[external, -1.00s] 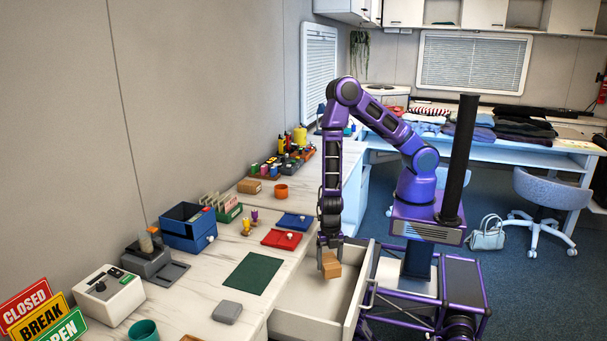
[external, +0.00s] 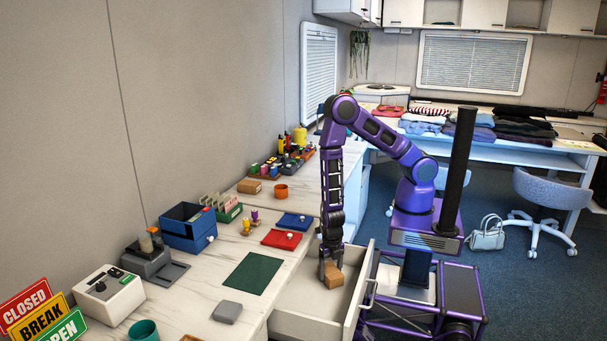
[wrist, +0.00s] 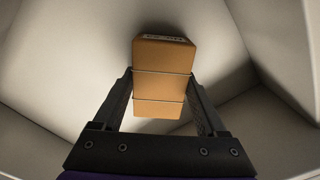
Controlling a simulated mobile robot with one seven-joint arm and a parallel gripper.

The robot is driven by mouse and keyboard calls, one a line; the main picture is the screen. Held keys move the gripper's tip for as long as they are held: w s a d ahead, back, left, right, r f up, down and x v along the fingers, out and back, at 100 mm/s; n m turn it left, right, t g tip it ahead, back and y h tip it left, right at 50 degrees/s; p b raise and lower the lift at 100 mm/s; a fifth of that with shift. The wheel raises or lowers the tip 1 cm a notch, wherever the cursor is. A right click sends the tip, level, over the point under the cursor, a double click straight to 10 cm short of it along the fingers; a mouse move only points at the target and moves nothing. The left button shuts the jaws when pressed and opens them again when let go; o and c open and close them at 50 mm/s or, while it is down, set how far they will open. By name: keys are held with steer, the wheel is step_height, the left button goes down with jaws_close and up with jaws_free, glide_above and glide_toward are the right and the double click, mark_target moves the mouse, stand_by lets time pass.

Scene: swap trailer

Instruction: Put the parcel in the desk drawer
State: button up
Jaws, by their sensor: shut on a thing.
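The parcel (external: 333,277) is a small brown box, with thin dark string around it and a label at its far end in the wrist view (wrist: 161,75). My gripper (external: 331,268) points down and is shut on the parcel, with a finger on each side of it in the wrist view (wrist: 160,100). The white desk drawer (external: 300,326) is pulled open. The parcel is inside the drawer space, low between its walls, which also surround it in the wrist view (wrist: 60,65). I cannot tell whether it touches the drawer floor.
Another brown box (external: 249,186) lies farther back. The drawer front (external: 359,296) stands close to my base.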

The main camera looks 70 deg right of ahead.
mark_target(331, 270)
steer(key=shift+f, duration=0.15)
steer(key=o, duration=1.6)
steer(key=shift+c, duration=0.2)
step_height(331, 270, up, 6)
steer(key=p, duration=0.4)
steer(key=shift+f, duration=0.1)
